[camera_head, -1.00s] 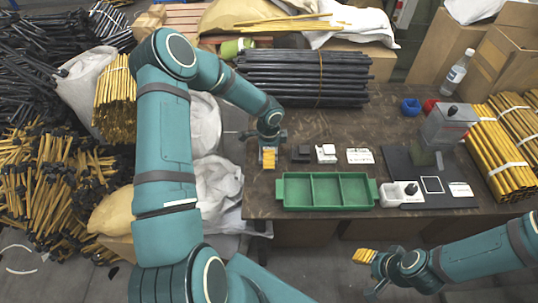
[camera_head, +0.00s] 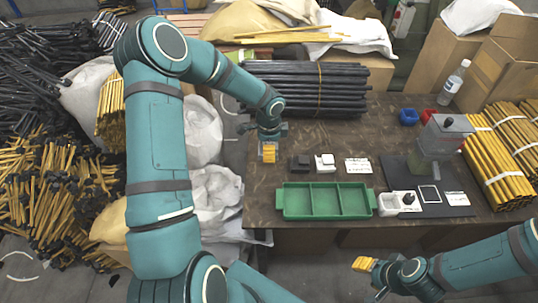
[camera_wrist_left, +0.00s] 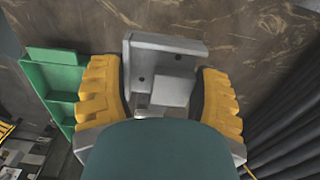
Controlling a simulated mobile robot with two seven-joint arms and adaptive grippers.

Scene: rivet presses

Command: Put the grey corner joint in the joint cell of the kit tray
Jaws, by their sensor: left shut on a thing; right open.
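My left gripper (camera_head: 268,152) is shut on the grey corner joint (camera_wrist_left: 172,55), an L-shaped bracket with small holes that shows between the yellow fingers in the left wrist view. In the head view the joint is hidden by the fingers, which are over the table's left part, behind and left of the kit tray. The green kit tray (camera_head: 325,217) has three compartments in a row, which look empty. Its edge also shows at the left of the left wrist view (camera_wrist_left: 62,80). My right gripper (camera_head: 362,264) is open and empty, off the table's front edge.
A black part (camera_head: 300,163), a white part (camera_head: 325,163) and a label card (camera_head: 358,166) lie behind the tray. A grey press (camera_head: 440,140) on a dark mat stands to the right. Black tubes (camera_head: 305,90) are stacked at the back. Yellow tubes (camera_head: 495,165) lie far right.

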